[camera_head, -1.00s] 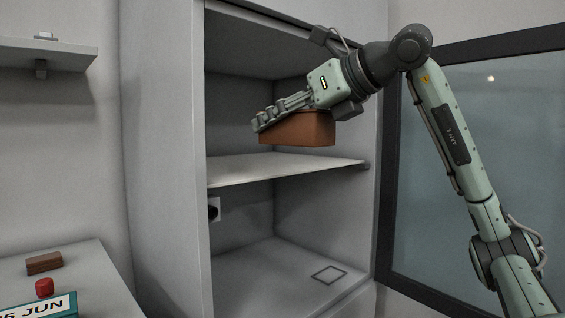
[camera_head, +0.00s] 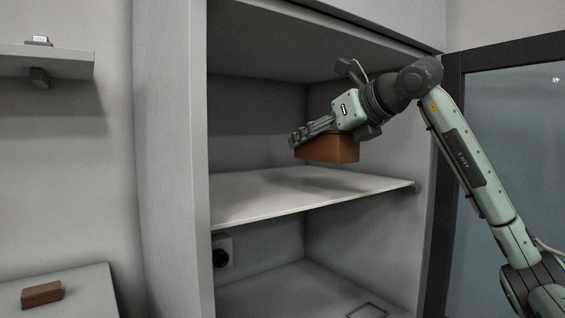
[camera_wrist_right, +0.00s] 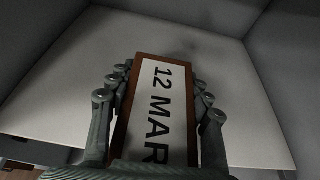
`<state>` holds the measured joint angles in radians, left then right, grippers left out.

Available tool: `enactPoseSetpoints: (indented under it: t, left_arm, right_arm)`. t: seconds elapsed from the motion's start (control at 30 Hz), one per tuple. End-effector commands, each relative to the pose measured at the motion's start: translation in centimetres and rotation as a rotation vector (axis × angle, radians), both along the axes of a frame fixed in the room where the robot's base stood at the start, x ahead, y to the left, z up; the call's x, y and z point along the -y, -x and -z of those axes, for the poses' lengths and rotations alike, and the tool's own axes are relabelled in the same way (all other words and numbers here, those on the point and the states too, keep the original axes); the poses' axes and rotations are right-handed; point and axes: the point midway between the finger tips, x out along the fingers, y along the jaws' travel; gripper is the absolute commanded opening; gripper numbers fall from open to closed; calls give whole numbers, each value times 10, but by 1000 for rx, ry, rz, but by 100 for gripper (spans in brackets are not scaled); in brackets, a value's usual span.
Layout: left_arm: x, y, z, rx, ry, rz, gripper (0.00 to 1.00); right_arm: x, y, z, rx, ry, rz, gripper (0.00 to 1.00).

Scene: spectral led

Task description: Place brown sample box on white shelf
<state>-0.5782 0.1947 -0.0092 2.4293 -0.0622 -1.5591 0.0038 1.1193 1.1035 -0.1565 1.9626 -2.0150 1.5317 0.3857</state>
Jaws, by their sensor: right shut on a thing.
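The brown sample box (camera_head: 331,149) is held by my right gripper (camera_head: 312,132) inside the open cabinet, above the white shelf (camera_head: 270,199). In the right wrist view the box (camera_wrist_right: 157,110) sits between the two fingers of my right gripper (camera_wrist_right: 158,100), its white label reading "12 MAR" facing the camera. The white shelf (camera_wrist_right: 235,60) lies beneath it, with a gap between box and shelf in the head view. The shelf's upper surface looks bare. My left gripper is not in view.
The cabinet's left wall (camera_head: 172,160) and the open glass door (camera_head: 515,170) flank the opening. Another brown box (camera_head: 41,294) lies on a surface at lower left. A wall shelf (camera_head: 45,62) is at upper left.

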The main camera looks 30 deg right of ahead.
Motion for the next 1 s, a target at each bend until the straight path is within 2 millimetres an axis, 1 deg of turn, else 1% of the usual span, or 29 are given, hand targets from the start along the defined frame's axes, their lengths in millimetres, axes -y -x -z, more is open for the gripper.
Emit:
enactPoseSetpoints:
  t: [0.03,0.2,0.43,0.47,0.5,0.6,0.77,0.9,1.0]
  left_arm:
    - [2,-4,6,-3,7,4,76]
    - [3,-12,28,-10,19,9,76]
    - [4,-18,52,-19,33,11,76]
    - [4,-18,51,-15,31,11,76]
    - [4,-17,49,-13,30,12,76]
    - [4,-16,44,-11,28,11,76]
    - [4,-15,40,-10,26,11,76]
    - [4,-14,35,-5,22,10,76]
    - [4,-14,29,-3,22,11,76]
  right_arm:
    - [-2,-14,-4,1,-6,-3,11]
    - [-5,-57,-4,1,-4,-2,11]
    - [-9,-103,-3,1,-2,-1,11]
    - [-8,-102,9,-2,1,1,11]
    - [-8,-101,17,-2,3,1,11]
    - [-7,-100,28,1,2,1,11]
    - [-7,-100,39,1,2,1,11]
    - [-8,-100,61,-1,1,1,11]
    - [-8,-102,67,1,-1,1,11]
